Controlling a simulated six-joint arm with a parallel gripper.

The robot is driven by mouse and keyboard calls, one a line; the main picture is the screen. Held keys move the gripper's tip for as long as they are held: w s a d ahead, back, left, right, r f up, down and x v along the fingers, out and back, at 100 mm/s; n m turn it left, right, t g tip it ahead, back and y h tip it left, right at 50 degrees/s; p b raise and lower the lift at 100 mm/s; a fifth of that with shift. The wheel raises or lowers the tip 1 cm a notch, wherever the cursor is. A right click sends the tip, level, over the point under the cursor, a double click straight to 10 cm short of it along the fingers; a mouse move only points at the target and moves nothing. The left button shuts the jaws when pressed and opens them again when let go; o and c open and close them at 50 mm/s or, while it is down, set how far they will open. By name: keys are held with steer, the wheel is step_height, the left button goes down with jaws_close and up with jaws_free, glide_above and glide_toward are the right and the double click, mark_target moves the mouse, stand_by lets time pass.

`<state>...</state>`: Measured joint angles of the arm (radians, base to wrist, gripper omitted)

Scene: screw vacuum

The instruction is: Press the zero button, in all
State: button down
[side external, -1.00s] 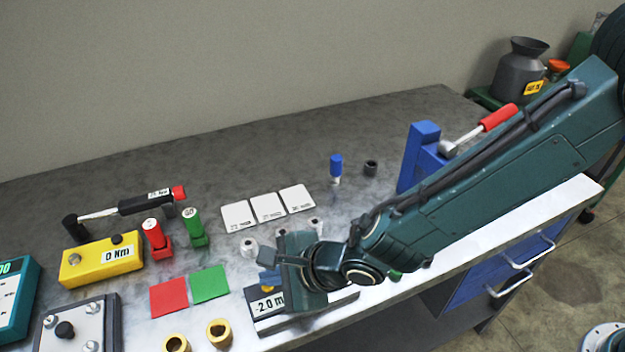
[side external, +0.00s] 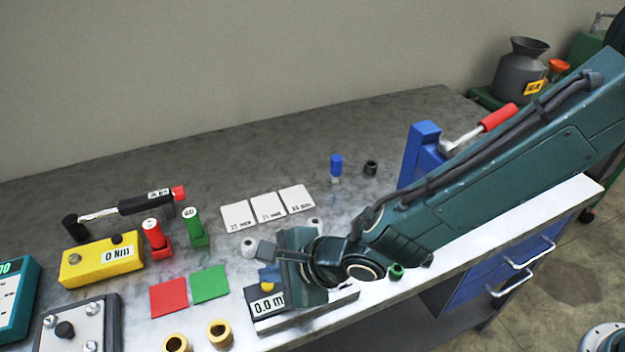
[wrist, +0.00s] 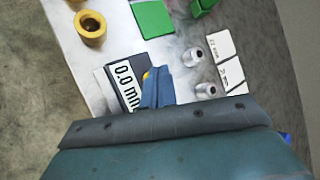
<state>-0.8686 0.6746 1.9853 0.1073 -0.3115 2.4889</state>
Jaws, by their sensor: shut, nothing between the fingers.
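The black gauge block has a white display (side external: 268,304) that reads 0.0 mm. It lies near the bench's front edge, and its display (wrist: 126,85) also reads 0.0 mm in the wrist view. My gripper (side external: 272,264) is shut and empty, low over the gauge. In the wrist view my gripper (wrist: 156,86) is beside the display and hides part of the block. A small yellow piece (wrist: 146,73) shows at the fingertips' edge; I cannot tell for certain that it is the zero button, nor whether the fingers touch it.
White cards (side external: 268,207) and grey metal cylinders lie behind the gauge. Red (side external: 168,298) and green (side external: 209,284) squares lie to its left, with brass rings (side external: 219,333) in front. A yellow box (side external: 102,262) reading 0 Nm stands farther left.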

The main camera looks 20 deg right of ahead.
mark_target(274, 288)
steer(key=shift+r, duration=0.35)
step_height(274, 288, up, 5)
steer(key=shift+f, duration=0.15)
stand_by(0.8)
stand_by(0.4)
steer(key=s+d+r+n+h, duration=0.15)
steer(key=d+r+n, duration=0.4)
steer(key=d, duration=0.75)
steer(key=d+r+n+h, duration=0.2)
steer(key=d+r+n, duration=0.1)
steer(key=d+r, duration=0.75)
steer(key=s+d+n+g+h, duration=0.1)
steer(key=s+d+n+h, duration=0.1)
steer(key=s+d+n, duration=0.8)
steer(key=s+d, duration=0.8)
steer(key=s, duration=0.1)
steer(key=shift+s+r+h, duration=0.15)
steer(key=shift+r+h, duration=0.1)
steer(key=shift+h, duration=0.1)
